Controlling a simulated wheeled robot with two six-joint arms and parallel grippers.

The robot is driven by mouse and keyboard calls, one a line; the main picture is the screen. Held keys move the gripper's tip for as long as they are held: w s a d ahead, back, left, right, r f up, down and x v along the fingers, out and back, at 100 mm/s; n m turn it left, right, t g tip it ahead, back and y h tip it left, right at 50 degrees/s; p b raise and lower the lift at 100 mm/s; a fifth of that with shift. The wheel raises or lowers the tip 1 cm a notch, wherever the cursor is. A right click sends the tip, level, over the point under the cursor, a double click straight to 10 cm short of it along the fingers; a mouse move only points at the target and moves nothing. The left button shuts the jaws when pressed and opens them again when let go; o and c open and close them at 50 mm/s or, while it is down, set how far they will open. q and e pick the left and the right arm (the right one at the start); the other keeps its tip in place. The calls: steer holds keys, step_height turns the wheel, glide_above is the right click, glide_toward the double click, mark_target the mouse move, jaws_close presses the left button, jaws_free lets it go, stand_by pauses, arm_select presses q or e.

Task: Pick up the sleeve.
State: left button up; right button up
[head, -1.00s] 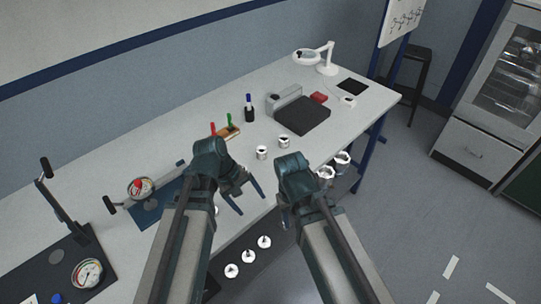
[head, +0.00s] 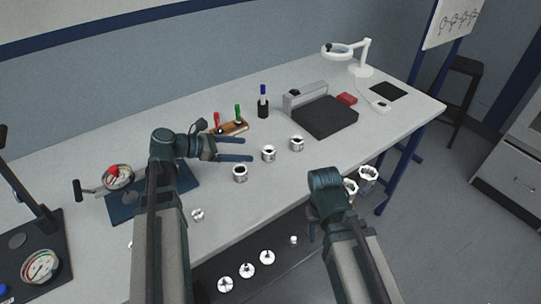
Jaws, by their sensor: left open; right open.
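Several small metal cylindrical parts are in the head view, and I cannot tell for sure which one is the sleeve. Three metal cylinders with dark openings stand upright in a slanting row on the bench: a near one (head: 240,174), a middle one (head: 268,154) and a far one (head: 297,144). A smaller metal part (head: 197,215) lies nearer the bench's front edge. My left gripper (head: 249,149) is open and empty above the bench, its fingers pointing right, close to the row. My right gripper (head: 313,232) is in front of the bench edge, its fingers mostly hidden by its own wrist.
A dark strip below the bench edge holds several white discs (head: 246,270). A wooden block with markers (head: 232,128), a pen cup (head: 263,109), a black plate (head: 324,117) and a magnifier lamp (head: 362,70) stand behind. Gauge fixtures (head: 40,266) are left.

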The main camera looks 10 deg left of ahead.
mark_target(272, 150)
arm_select(q)
steer(key=b+x, duration=0.2)
steer(key=x, duration=0.4)
steer(key=shift+d+f, duration=0.1)
steer(key=shift+f, duration=0.2)
steer(key=shift+r+b+x, duration=0.15)
steer(key=shift+b+x, duration=0.35)
steer(key=shift+x, duration=1.1)
steer(key=shift+r+b+x, duration=0.2)
steer(key=shift+b+x, duration=0.3)
steer(key=shift+x, duration=1.15)
steer(key=shift+w, duration=0.1)
jaws_close()
